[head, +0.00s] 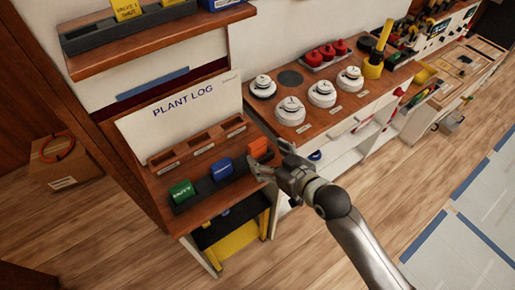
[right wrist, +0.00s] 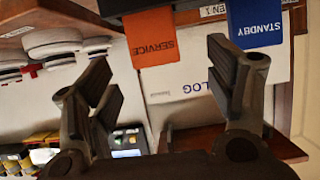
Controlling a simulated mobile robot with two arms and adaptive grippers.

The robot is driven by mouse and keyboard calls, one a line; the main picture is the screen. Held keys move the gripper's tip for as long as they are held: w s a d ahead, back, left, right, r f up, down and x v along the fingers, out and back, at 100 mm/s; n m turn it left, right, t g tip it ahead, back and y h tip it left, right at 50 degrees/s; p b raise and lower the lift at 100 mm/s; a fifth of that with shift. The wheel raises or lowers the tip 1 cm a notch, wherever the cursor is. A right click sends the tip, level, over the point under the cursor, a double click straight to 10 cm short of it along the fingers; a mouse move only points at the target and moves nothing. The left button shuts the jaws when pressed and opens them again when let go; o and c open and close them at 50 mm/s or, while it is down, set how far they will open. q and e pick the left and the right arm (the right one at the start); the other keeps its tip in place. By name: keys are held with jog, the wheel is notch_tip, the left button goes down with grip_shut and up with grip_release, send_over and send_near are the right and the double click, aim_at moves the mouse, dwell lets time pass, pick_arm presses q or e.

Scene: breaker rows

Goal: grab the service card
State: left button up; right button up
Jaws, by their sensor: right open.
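The service card (head: 258,147) is orange and stands upright at the right end of a dark holder on the wooden desk. In the right wrist view the orange card (right wrist: 158,38) reads SERVICE upside down. My right gripper (head: 268,160) is open and empty, close to the card at the desk's right edge. In the right wrist view its two fingers are spread, with the card between and beyond their tips. My left gripper is not in view.
A blue STANDBY card (head: 222,170) and a green card (head: 181,192) share the holder (head: 205,187). Behind them stand a wooden slotted rack (head: 200,142) and the plant log board (head: 180,110). A counter with white round devices (head: 290,110) lies to the right.

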aim_at(259, 147)
jog(key=shift+w+a+f, duration=0.1)
jog(key=shift+w+a, duration=0.05)
jog(key=shift+w, duration=0.05)
jog(key=shift+w+a+f, duration=0.1)
jog(key=shift+w+f, duration=0.05)
jog(key=shift+w, duration=0.2)
jog(key=x, duration=0.2)
jog(key=p+x, duration=0.1)
jog(key=shift+w+f, duration=0.25)
jog(key=shift+w, duration=0.15)
jog(key=shift+w+a+f, duration=0.15)
jog(key=shift+w+a, duration=0.05)
jog(key=shift+w, duration=0.1)
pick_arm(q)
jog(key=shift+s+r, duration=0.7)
pick_arm(e)
jog(key=shift+c, duration=0.4)
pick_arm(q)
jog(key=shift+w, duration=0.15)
pick_arm(e)
jog(key=c, duration=1)
jog(key=shift+c, duration=0.2)
